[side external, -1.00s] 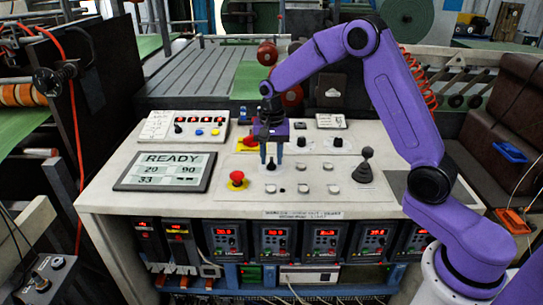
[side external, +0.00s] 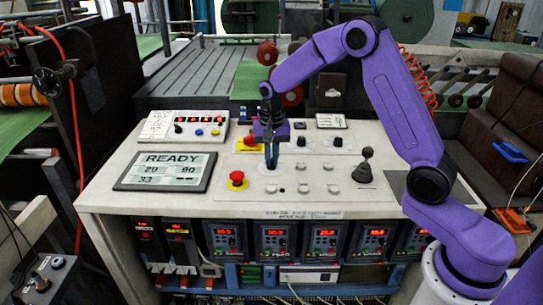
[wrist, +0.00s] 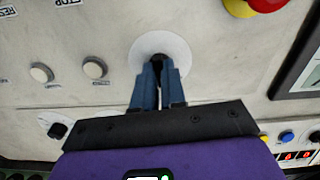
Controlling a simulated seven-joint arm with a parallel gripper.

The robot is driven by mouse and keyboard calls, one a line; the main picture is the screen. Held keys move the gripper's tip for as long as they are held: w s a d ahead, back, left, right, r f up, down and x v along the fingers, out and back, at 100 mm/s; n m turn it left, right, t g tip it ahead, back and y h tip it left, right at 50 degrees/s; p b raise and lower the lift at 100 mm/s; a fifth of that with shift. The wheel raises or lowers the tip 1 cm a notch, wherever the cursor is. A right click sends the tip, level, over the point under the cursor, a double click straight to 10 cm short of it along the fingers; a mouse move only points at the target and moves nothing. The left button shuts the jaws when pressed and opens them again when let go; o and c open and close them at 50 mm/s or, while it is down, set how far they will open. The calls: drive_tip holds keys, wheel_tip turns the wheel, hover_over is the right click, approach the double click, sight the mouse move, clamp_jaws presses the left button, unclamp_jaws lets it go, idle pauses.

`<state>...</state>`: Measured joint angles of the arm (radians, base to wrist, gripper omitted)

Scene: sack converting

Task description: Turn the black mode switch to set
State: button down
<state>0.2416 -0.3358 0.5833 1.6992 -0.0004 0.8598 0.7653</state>
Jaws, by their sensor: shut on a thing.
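The black mode switch (wrist: 158,58) sits at the centre of a round white plate (wrist: 178,44) on the console top. My gripper (side external: 271,164) points down over it, with its two blue fingers closed around the switch. In the wrist view the fingers (wrist: 159,72) are drawn together on it, and only a small dark part shows between the tips. In the side view the fingers hide the switch. Its pointing direction and any set marking cannot be read.
A red emergency button on a yellow base (side external: 237,179) stands left of my gripper. A screen reading READY (side external: 165,171) lies farther left. White buttons (side external: 302,188) and a black joystick (side external: 366,165) are to the right. A box with small buttons (side external: 186,126) stands behind left.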

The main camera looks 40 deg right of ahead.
drive_tip(key=n, duration=0.4)
drive_tip(key=shift+n, duration=1.6)
drive_tip(key=shift+r+n, duration=0.1)
drive_tip(key=shift+n, duration=0.2)
drive_tip(key=c, duration=1.2)
unclamp_jaws()
wheel_tip(320, 180, up, 17)
drive_tip(key=shift+r, duration=0.15)
